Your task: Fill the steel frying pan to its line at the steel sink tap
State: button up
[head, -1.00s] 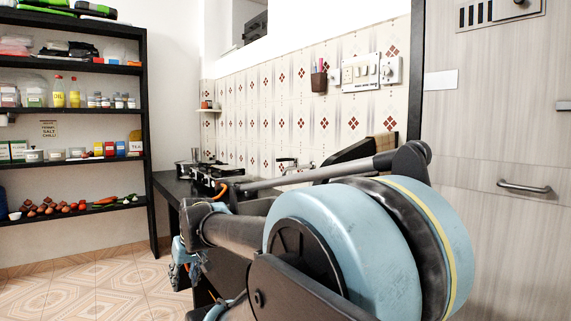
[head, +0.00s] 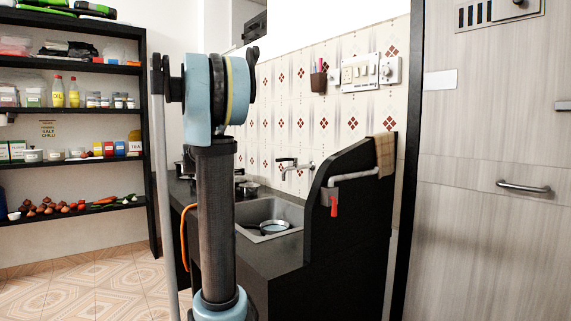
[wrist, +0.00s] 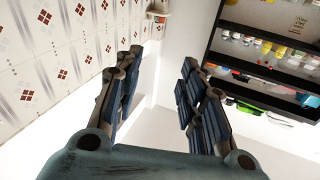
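A round steel pan (head: 274,227) sits in the steel sink (head: 294,212) in the head view. It is small there, and I cannot make out its fill line or any water level. The tap (head: 298,168) comes out of the tiled wall above the back of the sink, with its spout over the basin. I cannot tell whether it runs. My gripper (wrist: 159,66) shows in the wrist view with its two fingers wide apart and nothing between them. It points at the wall and shelves, away from the pan, and it is not visible in the head view.
A black side panel (head: 348,225) with a cloth (head: 385,153) on top closes the counter's right end. A red-handled item (head: 333,203) hangs there. A stove with dark cookware (head: 184,167) stands behind my arm. Stocked shelves (head: 75,109) stand left; tiled floor there is clear.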

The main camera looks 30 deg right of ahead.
jog(key=w+d+r+m+g+h, duration=0.1)
jog(key=w+d+m+h, duration=0.1)
jog(key=d+m+h, duration=0.3)
jog(key=w+d+r+g+h, duration=0.1)
jog(key=w+d+g+h, duration=0.1)
jog(key=d, duration=0.5)
jog(key=m+g+h, duration=0.5)
jog(key=m+g, duration=0.5)
jog(key=g, duration=0.4)
send_near(287, 160)
jog(key=d, duration=0.3)
jog(key=w+d, duration=0.1)
jog(key=d, duration=0.3)
jog(key=w+d, duration=0.1)
jog(key=d, duration=0.2)
jog(key=shift+d+f, duration=0.15)
jog(key=shift+d, duration=0.2)
grip_shut()
